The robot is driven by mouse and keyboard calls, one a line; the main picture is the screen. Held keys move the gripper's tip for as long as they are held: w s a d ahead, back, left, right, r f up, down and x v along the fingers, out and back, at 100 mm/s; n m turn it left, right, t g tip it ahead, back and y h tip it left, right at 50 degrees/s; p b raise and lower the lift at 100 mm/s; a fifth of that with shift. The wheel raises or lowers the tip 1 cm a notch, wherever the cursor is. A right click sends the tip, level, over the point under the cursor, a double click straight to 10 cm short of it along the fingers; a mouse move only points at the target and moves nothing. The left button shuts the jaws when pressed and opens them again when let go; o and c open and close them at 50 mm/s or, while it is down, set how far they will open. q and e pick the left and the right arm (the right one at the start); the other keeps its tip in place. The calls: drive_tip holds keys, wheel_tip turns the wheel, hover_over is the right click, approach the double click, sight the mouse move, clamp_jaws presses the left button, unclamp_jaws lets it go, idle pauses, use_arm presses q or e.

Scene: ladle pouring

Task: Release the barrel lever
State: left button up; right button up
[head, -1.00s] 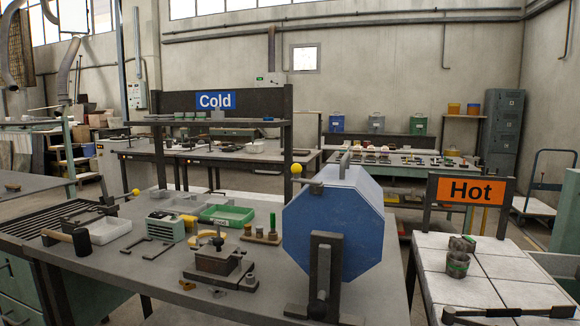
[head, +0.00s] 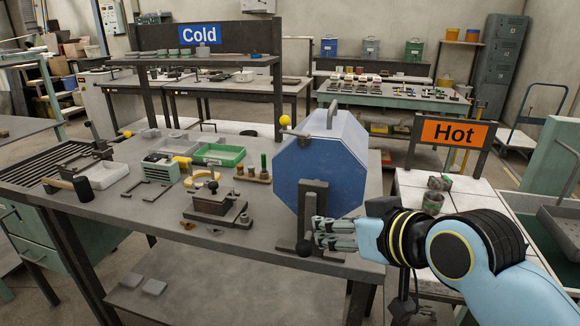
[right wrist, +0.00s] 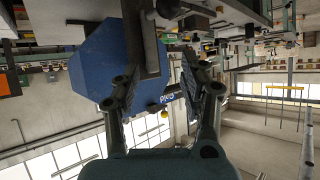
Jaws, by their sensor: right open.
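A blue eight-sided barrel (head: 325,160) stands on the grey bench in a dark upright bracket (head: 314,205). My left gripper is not in view.
A clamp fixture (head: 216,208), a green tray (head: 218,155) and a black-headed hammer (head: 78,187) lie on the bench left of the barrel. The Hot table (head: 415,200) with small cups is at the right, behind my right arm. The front bench edge is clear.

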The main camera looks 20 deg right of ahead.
sight(287, 123)
drive_tip(key=w+a+r+m+t, duration=0.1)
drive_tip(key=w+r+m+t, duration=0.1)
drive_tip(key=w+r+t, duration=0.65)
drive_tip(key=w+r, duration=0.1)
drive_tip(key=w, duration=0.3)
drive_tip(key=w+a+g+p, duration=0.1)
drive_tip(key=w, duration=0.3)
drive_tip(key=w+r+g, duration=0.1)
drive_tip(key=w, duration=0.3)
drive_tip(key=shift+w+a+r+g, duration=0.15)
drive_tip(key=shift+w+r+g, duration=0.1)
drive_tip(key=shift+r, duration=0.05)
drive_tip(key=shift+c, duration=0.3)
clamp_jaws()
drive_tip(key=shift+f, duration=0.1)
